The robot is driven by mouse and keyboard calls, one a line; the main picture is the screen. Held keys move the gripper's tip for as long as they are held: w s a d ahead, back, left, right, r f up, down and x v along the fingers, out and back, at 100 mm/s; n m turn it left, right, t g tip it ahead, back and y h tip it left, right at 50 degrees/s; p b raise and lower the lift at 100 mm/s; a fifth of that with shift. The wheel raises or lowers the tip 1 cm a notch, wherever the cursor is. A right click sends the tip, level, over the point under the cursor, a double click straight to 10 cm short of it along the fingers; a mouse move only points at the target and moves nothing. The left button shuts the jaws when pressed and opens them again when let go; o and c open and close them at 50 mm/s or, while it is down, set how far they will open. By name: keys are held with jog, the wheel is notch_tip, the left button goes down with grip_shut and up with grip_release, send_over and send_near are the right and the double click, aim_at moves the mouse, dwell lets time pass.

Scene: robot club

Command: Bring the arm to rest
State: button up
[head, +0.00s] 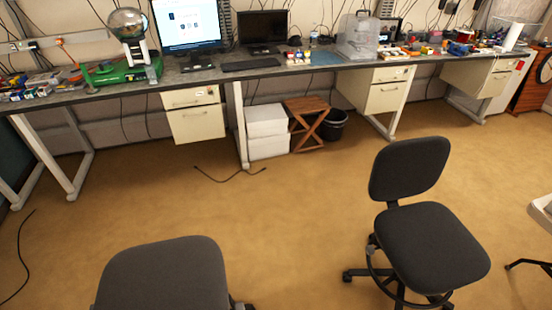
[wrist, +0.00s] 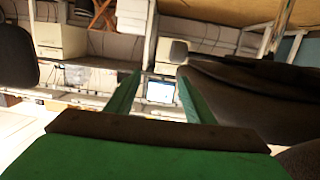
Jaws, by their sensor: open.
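My gripper (wrist: 157,95) shows in the wrist view with its two green fingers spread apart. It is open, and nothing is between the fingers. The wrist view is upside down, with the floor at the top right and the workbench lower down. The monitor shows beyond the fingertips, some way off. My gripper and arm do not show in the head view.
Two dark office chairs stand on the tan floor, one at the front (head: 165,275) and one at right (head: 430,245). A long cluttered workbench (head: 290,72) runs along the wall. A black cable (head: 230,177) lies on the floor. The floor between chairs and bench is mostly clear.

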jog(key=s+d+r+m+h, duration=0.1)
jog(key=s+d+r, duration=0.1)
jog(key=s+r, duration=0.4)
jog(key=s+d+r+m+h, duration=0.1)
jog(key=s+d+r, duration=0.2)
jog(key=r, duration=1)
jog(key=s+d+r+h, duration=0.2)
jog(key=s+d+r, duration=0.1)
jog(key=s+r, duration=0.5)
jog(key=shift+s+r+m+g, duration=0.3)
jog(key=shift+r+m, duration=0.1)
jog(key=shift+r, duration=0.3)
